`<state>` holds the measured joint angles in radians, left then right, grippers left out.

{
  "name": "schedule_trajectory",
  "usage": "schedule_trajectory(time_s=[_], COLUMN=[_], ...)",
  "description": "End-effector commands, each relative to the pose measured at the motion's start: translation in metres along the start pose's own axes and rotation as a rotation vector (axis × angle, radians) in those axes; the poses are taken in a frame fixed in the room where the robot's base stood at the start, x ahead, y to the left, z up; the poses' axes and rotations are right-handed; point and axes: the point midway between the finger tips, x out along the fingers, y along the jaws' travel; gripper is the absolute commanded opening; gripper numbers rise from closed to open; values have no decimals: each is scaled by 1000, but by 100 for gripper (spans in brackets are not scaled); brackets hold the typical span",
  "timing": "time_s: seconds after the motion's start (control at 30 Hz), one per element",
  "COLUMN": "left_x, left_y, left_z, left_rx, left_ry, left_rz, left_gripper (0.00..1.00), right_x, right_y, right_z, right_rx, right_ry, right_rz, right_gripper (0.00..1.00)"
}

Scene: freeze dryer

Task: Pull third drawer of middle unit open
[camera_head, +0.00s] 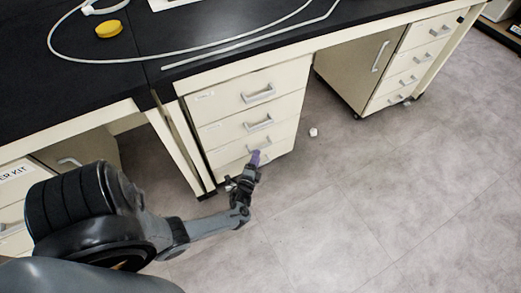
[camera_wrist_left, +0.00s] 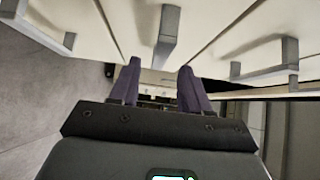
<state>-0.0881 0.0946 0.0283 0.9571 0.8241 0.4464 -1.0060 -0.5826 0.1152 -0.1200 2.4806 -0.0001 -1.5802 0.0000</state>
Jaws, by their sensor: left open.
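The middle unit (camera_head: 206,108) is a cream drawer cabinet under the black bench. Its drawers look shut, with grey bar handles. The third drawer's handle (camera_head: 261,144) is partly hidden behind my left gripper (camera_head: 255,160), which is in front of the cabinet's lower part. In the left wrist view, my left gripper (camera_wrist_left: 160,88) has its two dark purple fingers apart and empty. One handle (camera_wrist_left: 166,38) stands ahead, roughly in line with the gap between them. Other handles show at left (camera_wrist_left: 68,40) and right (camera_wrist_left: 265,60). Contact cannot be told. My right gripper is not seen.
The black bench top (camera_head: 200,35) carries a white cable and a yellow round object (camera_head: 109,29). A right unit (camera_head: 415,62) stands farther right. A small white object (camera_head: 313,132) lies on the floor. The grey floor (camera_head: 340,210) before the middle unit is otherwise clear.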

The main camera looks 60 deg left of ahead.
Motion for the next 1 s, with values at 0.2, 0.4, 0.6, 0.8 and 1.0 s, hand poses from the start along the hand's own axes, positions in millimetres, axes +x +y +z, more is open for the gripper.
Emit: schedule_trajectory(time_s=[0.2,0.4,0.6,0.8,1.0], left_x=[35,54,60,60,59], left_y=[2,1,0,0,0], left_z=[0,0,0,0,0], left_rx=[-1,-1,-1,-1,-1], left_ry=[1,0,0,0,0], left_rz=[-3,-2,0,0,0], left_gripper=[47,47,47,47,19], right_x=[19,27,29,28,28], right_y=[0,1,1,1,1], right_z=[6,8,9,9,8], right_rx=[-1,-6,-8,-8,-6], right_ry=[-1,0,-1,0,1], right_rz=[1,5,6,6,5], right_gripper=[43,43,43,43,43])
